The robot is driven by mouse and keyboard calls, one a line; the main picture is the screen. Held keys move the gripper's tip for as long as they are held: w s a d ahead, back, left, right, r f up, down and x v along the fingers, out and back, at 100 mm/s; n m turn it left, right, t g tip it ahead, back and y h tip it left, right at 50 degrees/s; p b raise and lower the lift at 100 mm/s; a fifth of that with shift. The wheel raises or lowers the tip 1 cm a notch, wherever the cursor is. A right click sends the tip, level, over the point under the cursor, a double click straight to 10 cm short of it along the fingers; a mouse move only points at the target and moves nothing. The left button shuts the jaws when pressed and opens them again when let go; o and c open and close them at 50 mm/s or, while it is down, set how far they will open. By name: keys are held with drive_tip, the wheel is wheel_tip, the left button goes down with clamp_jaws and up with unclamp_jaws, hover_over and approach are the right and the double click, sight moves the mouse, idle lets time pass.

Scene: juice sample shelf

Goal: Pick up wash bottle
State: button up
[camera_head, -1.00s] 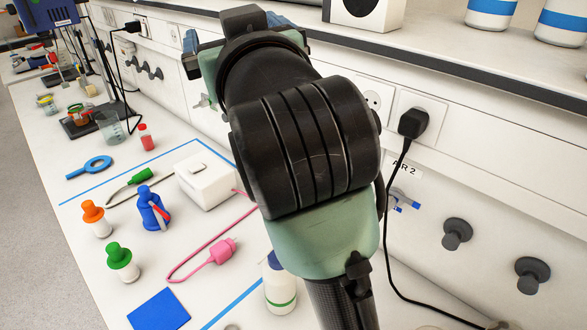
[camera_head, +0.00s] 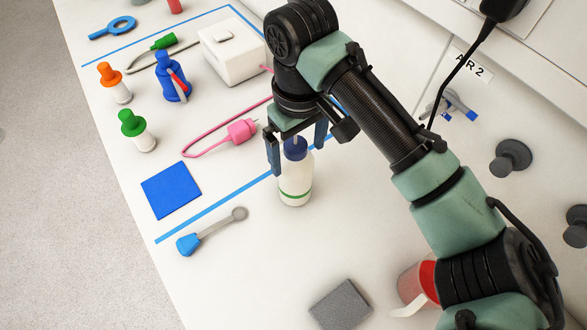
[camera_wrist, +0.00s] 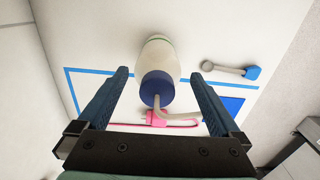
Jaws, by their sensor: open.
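The wash bottle (camera_head: 295,187) is white with a blue cap and a green band. It stands upright on the bench, at the blue tape line. In the wrist view the wash bottle (camera_wrist: 160,55) shows its blue cap and a pale bent spout pointing toward the lower right. My gripper (camera_head: 297,158) points down over it, open, with one finger on each side of the cap. In the wrist view my gripper (camera_wrist: 159,75) has the bottle between its fingers, with visible gaps on both sides. Part of the cap is hidden behind the gripper in the head view.
A spoon-like tool with a blue end (camera_head: 190,243) and a blue square (camera_head: 171,190) lie to the left. A pink corded item (camera_head: 240,130) lies behind the bottle. A grey block (camera_head: 341,304) and a red container (camera_head: 428,274) are at the front right. Bare bench lies between.

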sight(295, 183)
drive_tip(key=f, duration=0.2)
drive_tip(key=f+p, duration=0.1)
drive_tip(key=f, duration=0.1)
drive_tip(key=w+f, duration=0.1)
drive_tip(key=f, duration=0.2)
drive_tip(key=shift+a+f, duration=0.1)
drive_tip(key=shift+a, duration=0.15)
clamp_jaws()
idle(0.3)
